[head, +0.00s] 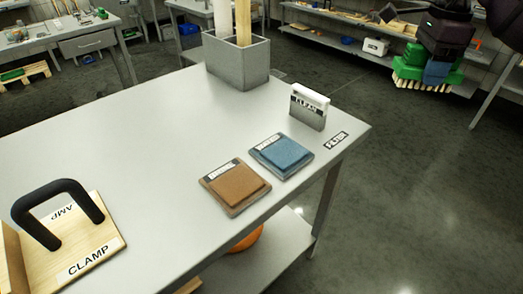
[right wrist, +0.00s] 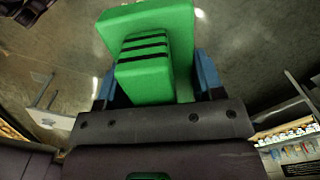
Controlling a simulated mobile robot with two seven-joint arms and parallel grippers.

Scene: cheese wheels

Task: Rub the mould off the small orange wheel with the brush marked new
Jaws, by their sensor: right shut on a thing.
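My right gripper (head: 437,70) is at the upper right of the head view, past the table's right edge and above the floor. It is shut on a green brush (head: 414,56) with cream bristles (head: 421,86) pointing down. In the right wrist view the blue fingers of my right gripper (right wrist: 155,78) clasp the green brush (right wrist: 150,25), whose grip block has black stripes. No word "new" can be read on it. An orange rounded thing (head: 247,240) shows partly under the table, mostly hidden by the tabletop; I cannot tell if it is the small wheel. My left gripper is not in view.
The grey table (head: 130,135) carries a wooden clamp block (head: 90,240) with a black handle, brown (head: 234,184) and blue (head: 281,154) pads, a white-topped card holder (head: 309,106) and a grey bin (head: 238,62). Its middle is clear. Other benches stand behind.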

